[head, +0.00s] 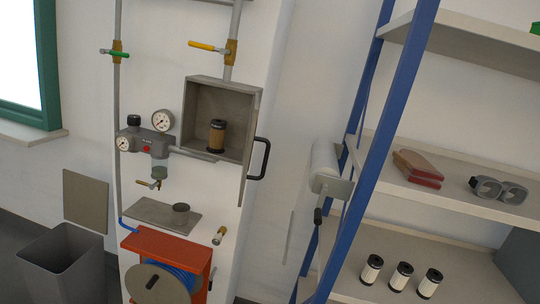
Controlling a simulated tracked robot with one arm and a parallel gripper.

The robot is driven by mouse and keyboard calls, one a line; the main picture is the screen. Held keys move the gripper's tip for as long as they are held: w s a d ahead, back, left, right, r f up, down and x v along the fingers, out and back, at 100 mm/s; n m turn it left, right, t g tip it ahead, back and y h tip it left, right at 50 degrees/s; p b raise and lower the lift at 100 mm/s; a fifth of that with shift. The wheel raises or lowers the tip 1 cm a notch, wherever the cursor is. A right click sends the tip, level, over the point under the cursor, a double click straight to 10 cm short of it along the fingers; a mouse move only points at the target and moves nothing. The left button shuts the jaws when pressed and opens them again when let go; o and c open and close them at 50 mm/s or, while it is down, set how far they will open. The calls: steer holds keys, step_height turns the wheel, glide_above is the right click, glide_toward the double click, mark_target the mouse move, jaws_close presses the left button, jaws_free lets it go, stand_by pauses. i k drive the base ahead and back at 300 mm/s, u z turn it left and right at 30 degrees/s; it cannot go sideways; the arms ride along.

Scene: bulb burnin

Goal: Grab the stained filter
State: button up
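A brown, discoloured cylindrical filter (217,134) with dark ends stands upright inside an open grey metal box (188,110) on the white wall column. It is the only brown-stained filter I can make out. The box's door hangs open at its right side, with a black handle (259,159). Three white filters with black ends, the left (371,269), middle (401,276) and right (430,283), stand on the lower shelf at the right. My gripper is not in the picture.
A grey ledge (150,211), orange hose reel (165,248) and bin (62,262) are below. A blue-framed rack (385,130) stands right.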

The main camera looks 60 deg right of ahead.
mark_target(218, 126)
steer(key=z, duration=1.25)
steer(key=i, duration=1)
